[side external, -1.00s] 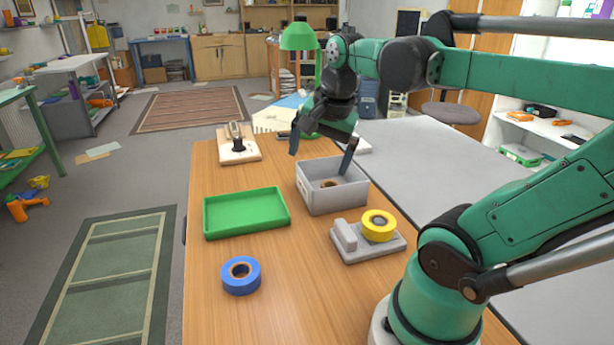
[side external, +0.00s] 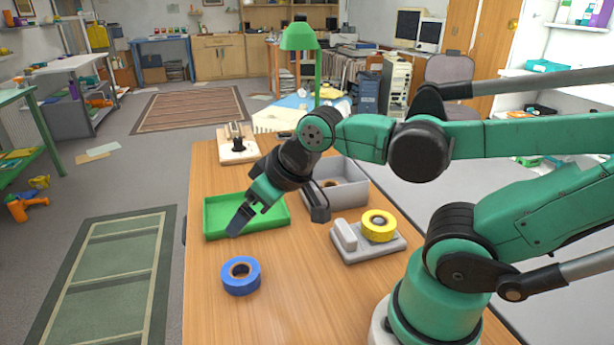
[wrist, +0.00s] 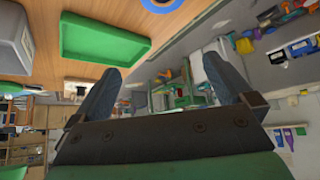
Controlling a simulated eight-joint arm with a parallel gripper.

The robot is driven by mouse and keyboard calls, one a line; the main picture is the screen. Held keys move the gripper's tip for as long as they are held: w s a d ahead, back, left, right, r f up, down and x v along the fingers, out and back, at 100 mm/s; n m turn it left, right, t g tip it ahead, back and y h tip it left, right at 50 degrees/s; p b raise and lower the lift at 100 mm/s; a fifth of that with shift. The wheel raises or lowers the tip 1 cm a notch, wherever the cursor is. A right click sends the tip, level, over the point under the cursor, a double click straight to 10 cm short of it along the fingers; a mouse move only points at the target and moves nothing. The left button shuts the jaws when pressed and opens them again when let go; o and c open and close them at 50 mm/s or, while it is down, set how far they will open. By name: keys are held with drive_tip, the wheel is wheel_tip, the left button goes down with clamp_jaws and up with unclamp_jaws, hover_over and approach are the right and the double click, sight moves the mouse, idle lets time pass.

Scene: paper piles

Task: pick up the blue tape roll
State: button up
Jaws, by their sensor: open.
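The blue tape roll (side external: 240,276) lies flat on the wooden table, in front of the green tray, in the side external view. Its edge also shows at the top of the wrist view (wrist: 158,10). My gripper (side external: 240,222) is above the front of the green tray, behind the roll and apart from it. In the wrist view my gripper (wrist: 162,64) has its two fingers wide apart with nothing between them. In the side view the fingers largely overlap.
The green tray (side external: 219,214) looks empty. A grey bin (side external: 350,192) holds a brown ring, partly hidden by my arm. A yellow tape roll (side external: 379,224) sits on a grey dispenser base (side external: 366,250). A wooden board (side external: 238,152) is at the back. The table (side external: 210,310) around the blue roll is clear.

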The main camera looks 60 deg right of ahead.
drive_tip(key=m+g, duration=0.4)
drive_tip(key=g, duration=0.3)
hover_over(238, 265)
drive_tip(key=f, duration=0.4)
drive_tip(key=s+f, duration=0.1)
drive_tip(key=f, duration=0.1)
drive_tip(key=shift+a+f, duration=0.3)
drive_tip(key=shift+a, duration=0.05)
drive_tip(key=shift+w+f, duration=0.1)
drive_tip(key=shift+f, duration=3.15)
drive_tip(key=c, duration=1.1)
drive_tip(key=shift+o, duration=0.2)
